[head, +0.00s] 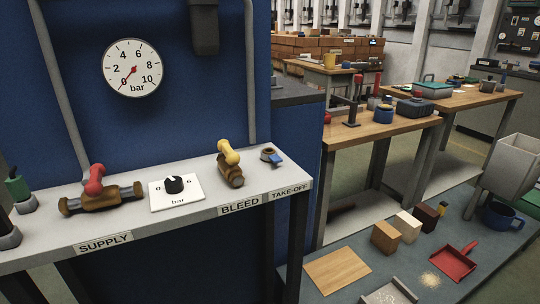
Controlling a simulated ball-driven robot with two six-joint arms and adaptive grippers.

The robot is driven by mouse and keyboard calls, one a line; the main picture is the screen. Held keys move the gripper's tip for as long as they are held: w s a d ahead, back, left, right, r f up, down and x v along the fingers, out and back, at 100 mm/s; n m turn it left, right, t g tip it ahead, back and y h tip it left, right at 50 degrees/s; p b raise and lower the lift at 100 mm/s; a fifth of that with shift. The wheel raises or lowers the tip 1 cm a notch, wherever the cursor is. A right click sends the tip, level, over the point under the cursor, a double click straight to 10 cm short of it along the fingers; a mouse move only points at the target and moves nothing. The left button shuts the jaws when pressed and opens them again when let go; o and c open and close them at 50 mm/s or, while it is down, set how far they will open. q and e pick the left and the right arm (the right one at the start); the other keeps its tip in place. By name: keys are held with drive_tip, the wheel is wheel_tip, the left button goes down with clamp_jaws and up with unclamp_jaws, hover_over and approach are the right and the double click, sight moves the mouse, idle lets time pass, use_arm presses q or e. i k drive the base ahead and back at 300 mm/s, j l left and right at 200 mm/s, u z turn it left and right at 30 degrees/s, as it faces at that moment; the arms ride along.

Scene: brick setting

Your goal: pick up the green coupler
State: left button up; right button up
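A green coupler (17,186) stands upright near the left end of the grey bench (130,222), with a dark pin-like top and a grey collar at its base. A dark piece with a grey base (8,235) is cut off by the left picture edge in front of it; I cannot tell what it is. Neither of my grippers shows in the head view, and nothing is seen touching the green coupler.
On the bench right of the coupler are a brass supply valve with red handle (94,187), a bar knob (174,184), a yellow-handled bleed valve (229,160) and a take-off fitting (271,156). A gauge (132,68) reading near 0 hangs on the blue panel (205,95).

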sight(16, 184)
drive_tip(key=u, duration=1.45)
